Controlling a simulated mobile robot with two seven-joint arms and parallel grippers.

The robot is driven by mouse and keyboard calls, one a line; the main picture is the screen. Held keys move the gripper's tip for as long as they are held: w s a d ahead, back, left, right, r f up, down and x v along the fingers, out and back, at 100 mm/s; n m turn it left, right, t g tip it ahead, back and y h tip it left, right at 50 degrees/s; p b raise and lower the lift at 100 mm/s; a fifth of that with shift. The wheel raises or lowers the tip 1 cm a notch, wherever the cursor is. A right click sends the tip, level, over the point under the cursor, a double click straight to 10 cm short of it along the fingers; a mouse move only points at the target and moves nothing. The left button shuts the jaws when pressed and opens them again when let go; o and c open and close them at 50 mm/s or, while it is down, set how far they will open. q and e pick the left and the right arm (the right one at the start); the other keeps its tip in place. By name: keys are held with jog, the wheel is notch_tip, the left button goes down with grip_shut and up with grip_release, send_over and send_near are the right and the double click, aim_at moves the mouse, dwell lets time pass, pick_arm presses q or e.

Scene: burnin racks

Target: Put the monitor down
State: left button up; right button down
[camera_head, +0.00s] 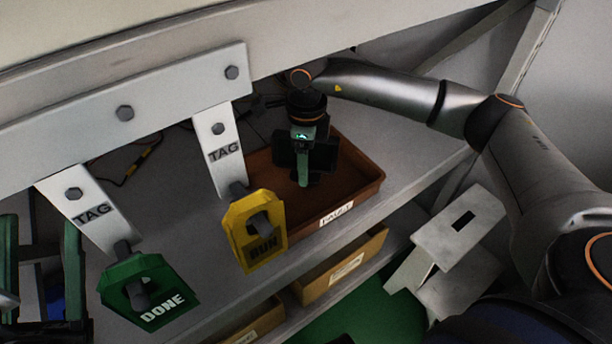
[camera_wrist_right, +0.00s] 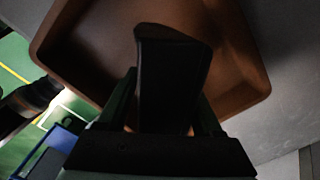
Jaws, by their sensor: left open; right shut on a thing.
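My right gripper (camera_head: 303,170) reaches down over a brown tray (camera_head: 368,187) on the shelf. It is shut on the monitor (camera_head: 325,155), a small dark box partly hidden by the gripper. In the right wrist view the monitor (camera_wrist_right: 172,85) is a dark block between the green fingers, with the tray (camera_wrist_right: 243,62) behind it. Whether the monitor touches the tray floor cannot be told. My left gripper (camera_head: 42,235) appears at the left edge, its green fingers apart and empty, partly cut off by the frame.
Two white TAG brackets hang in front of the shelf, carrying a yellow tag (camera_head: 243,247) and a green DONE tag (camera_head: 115,282). A labelled bin (camera_head: 372,250) sits below the shelf. A grey stand (camera_head: 447,235) is at right. Bare shelf (camera_head: 420,160) lies right of the tray.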

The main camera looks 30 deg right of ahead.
jog(key=shift+f, duration=0.35)
pick_arm(q)
jog(key=shift+s+d+r+m+h+b, duration=0.1)
jog(key=shift+s+r+m+h+b, duration=0.1)
jog(key=shift+s+r+m+h, duration=0.3)
jog(key=shift+s+d+r+m+h+b, duration=0.1)
jog(key=shift+s+r+m+h+b, duration=0.1)
jog(key=shift+s+m+h, duration=0.35)
pick_arm(e)
jog(key=shift+f, duration=1.5)
pick_arm(q)
jog(key=shift+w, duration=0.2)
pick_arm(e)
jog(key=shift+f, duration=0.2)
jog(key=shift+c, duration=0.2)
grip_release()
pick_arm(q)
jog(key=shift+f+n, duration=0.15)
jog(key=shift+n, duration=0.1)
pick_arm(e)
jog(key=shift+r, duration=0.15)
